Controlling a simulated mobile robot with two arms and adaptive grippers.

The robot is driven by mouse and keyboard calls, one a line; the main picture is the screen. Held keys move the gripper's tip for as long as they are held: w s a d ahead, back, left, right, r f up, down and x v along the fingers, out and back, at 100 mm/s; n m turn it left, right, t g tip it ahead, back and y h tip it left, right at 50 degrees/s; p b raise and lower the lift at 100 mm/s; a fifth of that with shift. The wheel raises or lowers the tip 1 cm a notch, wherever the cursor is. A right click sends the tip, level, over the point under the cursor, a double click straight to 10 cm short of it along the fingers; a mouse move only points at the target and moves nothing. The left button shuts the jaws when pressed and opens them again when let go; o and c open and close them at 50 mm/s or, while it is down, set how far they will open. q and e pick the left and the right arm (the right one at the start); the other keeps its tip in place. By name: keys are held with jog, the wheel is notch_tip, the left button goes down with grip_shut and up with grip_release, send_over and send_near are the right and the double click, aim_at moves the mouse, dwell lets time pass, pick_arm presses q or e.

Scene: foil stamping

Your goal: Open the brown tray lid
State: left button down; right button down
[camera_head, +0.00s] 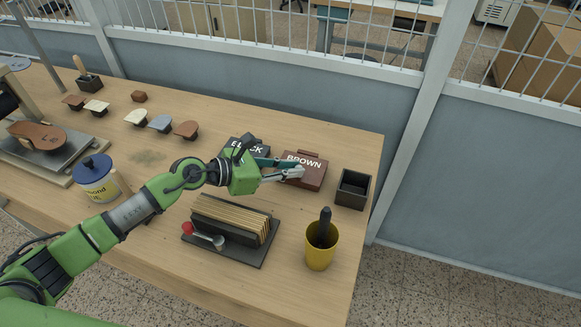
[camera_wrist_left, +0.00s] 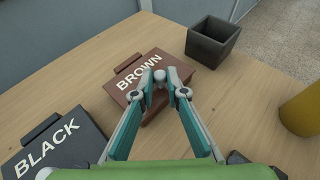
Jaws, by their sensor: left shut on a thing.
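The brown tray lid (camera_head: 311,179) bears the word BROWN and lies on its tray at the right of the table. It appears flat and closed, with a small tab along its far side. It also shows in the left wrist view (camera_wrist_left: 131,78). My left gripper (camera_head: 297,172) reaches over it from the left. The fingers hide part of the lid's front. My right gripper is not in view.
A black tray (camera_wrist_left: 55,145) stands just left of the brown one. An empty dark square box (camera_head: 352,189) is at the right. A yellow cup (camera_head: 320,250) and a dark rack of brown sheets (camera_head: 232,220) stand nearer the front. A blue-lidded jar (camera_head: 97,178) is at the left.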

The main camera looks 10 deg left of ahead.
pick_arm(q)
jog(key=shift+w+d+r+n+g+y+p, duration=0.1)
jog(key=shift+w+r+n+g+y+p, duration=0.2)
jog(key=shift+r+p, duration=0.7)
jog(key=shift+w+r+n+g+y+p, duration=0.1)
jog(key=shift+w+r+n+g+p, duration=0.25)
jog(key=shift+p, duration=1.2)
jog(key=shift+w+r+g+p, duration=0.1)
jog(key=shift+r+g+p, duration=0.25)
jog(key=shift+g, duration=0.1)
jog(key=shift+w+d+r+n+g+y, duration=0.1)
jog(key=shift+w+r+n+g+y, duration=0.15)
jog(key=shift+w+n+g+y, duration=0.2)
jog(key=shift+w+d+r+n+g+y, duration=0.15)
jog(key=shift+w+r+n+g+y, duration=0.25)
jog(key=shift+w+g, duration=0.35)
jog(key=shift+s+r, duration=0.1)
jog(key=shift+s, duration=0.05)
